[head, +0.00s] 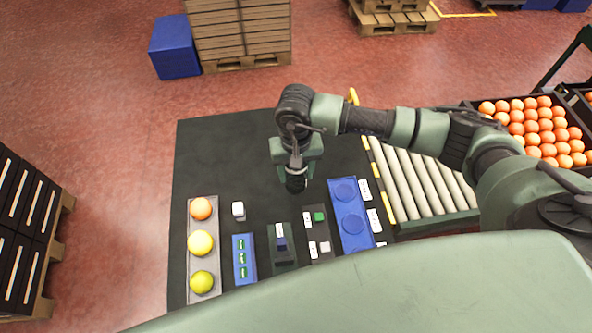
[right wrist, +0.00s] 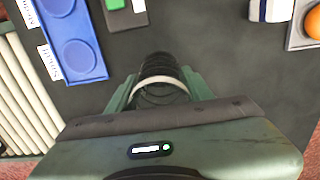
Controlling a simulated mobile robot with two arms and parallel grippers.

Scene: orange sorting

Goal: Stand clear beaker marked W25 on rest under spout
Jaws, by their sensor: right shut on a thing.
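My right gripper (head: 296,176) is above the dark mat, pointing down. In the right wrist view (right wrist: 163,92) its fingers are shut on a round vessel, which I take to be the clear beaker (right wrist: 163,100). It looks dark against the mat and has a pale curved band. No W25 mark can be read on it. The held beaker is clear of the other things around it. I cannot make out the spout or its rest for certain; a dark green stand (head: 284,259) with a blue block on it is at the front of the mat. My left gripper is not in view.
A blue plate with two round recesses (head: 335,192) lies right of a panel with a green button (head: 319,216). A roller conveyor (head: 413,180) flanks the right; the mat's back is bare.

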